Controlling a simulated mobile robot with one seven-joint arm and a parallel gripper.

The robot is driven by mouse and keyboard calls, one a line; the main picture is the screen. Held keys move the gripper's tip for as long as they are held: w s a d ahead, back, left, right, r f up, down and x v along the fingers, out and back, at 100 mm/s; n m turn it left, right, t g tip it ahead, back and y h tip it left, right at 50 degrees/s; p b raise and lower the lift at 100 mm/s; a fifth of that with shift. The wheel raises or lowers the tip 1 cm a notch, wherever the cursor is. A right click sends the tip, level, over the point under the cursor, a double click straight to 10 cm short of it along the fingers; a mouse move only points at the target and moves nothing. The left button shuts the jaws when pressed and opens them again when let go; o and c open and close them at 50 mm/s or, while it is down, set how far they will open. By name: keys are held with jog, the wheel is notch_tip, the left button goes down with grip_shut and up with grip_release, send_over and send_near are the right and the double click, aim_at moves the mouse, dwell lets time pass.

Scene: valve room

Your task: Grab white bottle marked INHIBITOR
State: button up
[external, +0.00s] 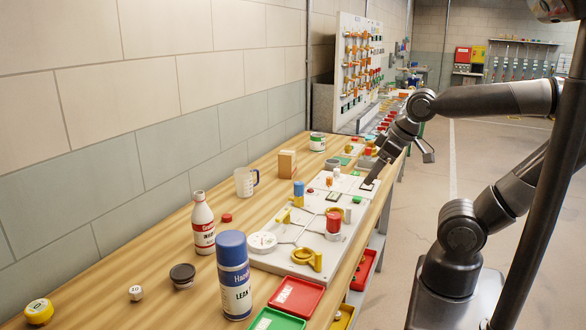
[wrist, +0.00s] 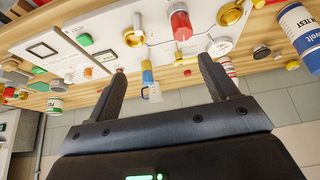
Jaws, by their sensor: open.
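A white bottle (external: 203,225) with a red label and a pale cap stands upright near the back of the wooden bench, left of the valve board. Its label text is too small to read fully. In the wrist view, a white and red piece of what looks like this bottle (wrist: 228,67) shows just past the right finger, which hides part of it. My gripper (external: 398,168) is open and empty, above the far right edge of the board and well away from the bottle. Its two spread fingers also show in the wrist view (wrist: 162,65).
The valve board (external: 315,225) with raised knobs lies between gripper and bottle. A wall runs behind the bench.

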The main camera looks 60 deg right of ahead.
jog(key=w+a+f+m+g+y, duration=0.1)
jog(key=w+a+m+g+y, duration=0.1)
jog(key=w+a+m, duration=0.3)
jog(key=w+a+g+y, duration=0.2)
jog(key=w+a, duration=0.1)
jog(key=w, duration=0.4)
jog(key=m+y, duration=1.4)
send_near(196, 228)
jog(key=shift+d+f, duration=0.2)
jog(key=shift+d, duration=0.7)
jog(key=shift+w+a, duration=0.15)
jog(key=a, duration=1)
jog(key=shift+w+a+f, duration=0.1)
jog(key=shift+w+a, duration=0.15)
jog(key=shift+w, duration=0.1)
jog(key=c, duration=1.2)
